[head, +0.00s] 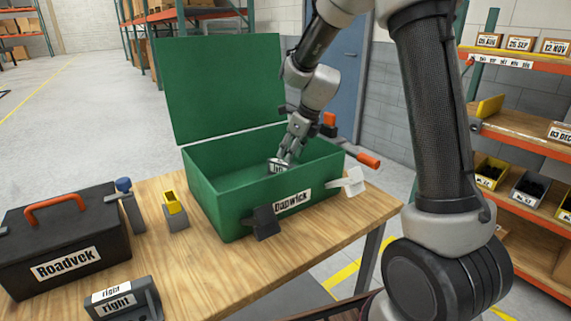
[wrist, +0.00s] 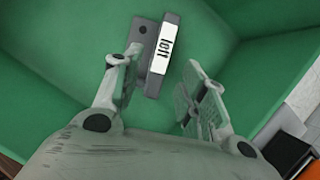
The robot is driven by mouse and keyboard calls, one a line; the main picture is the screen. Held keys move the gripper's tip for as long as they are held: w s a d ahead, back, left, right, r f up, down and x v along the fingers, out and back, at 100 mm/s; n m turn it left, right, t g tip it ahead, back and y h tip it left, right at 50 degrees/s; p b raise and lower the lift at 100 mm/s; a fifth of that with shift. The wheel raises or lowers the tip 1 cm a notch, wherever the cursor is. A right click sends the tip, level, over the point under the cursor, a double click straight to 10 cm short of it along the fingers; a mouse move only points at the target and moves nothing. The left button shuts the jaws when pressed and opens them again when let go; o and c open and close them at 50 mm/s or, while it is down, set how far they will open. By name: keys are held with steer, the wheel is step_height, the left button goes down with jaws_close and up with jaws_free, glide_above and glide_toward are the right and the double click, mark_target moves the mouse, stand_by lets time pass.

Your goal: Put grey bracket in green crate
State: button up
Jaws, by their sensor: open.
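The green crate (head: 225,190) stands on the wooden table with its lid raised at the back. My gripper (head: 281,163) reaches down inside it. A grey bracket with a white "left" label (wrist: 152,58) is inside the crate, between and just beyond the open fingers of my gripper (wrist: 162,68). The left finger looks close to the bracket; a gap shows on the right. Its label shows in the head view (head: 277,167), the rest hidden by the gripper and crate wall. Another grey bracket, labelled "right" (head: 124,300), lies at the table's front edge.
A black "Roadvek" toolbox (head: 65,245) with an orange handle stands at the left. A grey-and-yellow block (head: 174,210) and a blue-topped tool (head: 128,203) stand between it and the crate. An orange-handled part (head: 368,160) sticks out at the crate's right.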

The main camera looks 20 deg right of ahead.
steer(key=v, duration=0.4)
steer(key=shift+s+r, duration=0.1)
steer(key=shift+r, duration=0.15)
steer(key=s+d+r+n+h, duration=0.1)
steer(key=s+d+r+n, duration=0.2)
steer(key=s+r+n, duration=0.35)
steer(key=s+d+r+n, duration=0.2)
steer(key=s+r+n, duration=0.1)
steer(key=s+n, duration=0.6)
steer(key=s+d+n+h, duration=0.1)
steer(key=s+d+n, duration=0.1)
steer(key=s+n, duration=0.4)
steer(key=s+d+n, duration=0.3)
steer(key=s+n, duration=0.3)
steer(key=s, duration=0.5)
steer(key=shift+s+f+t+h, duration=0.2)
steer(key=shift+s+t+h, duration=0.05)
steer(key=shift+t+h, duration=0.15)
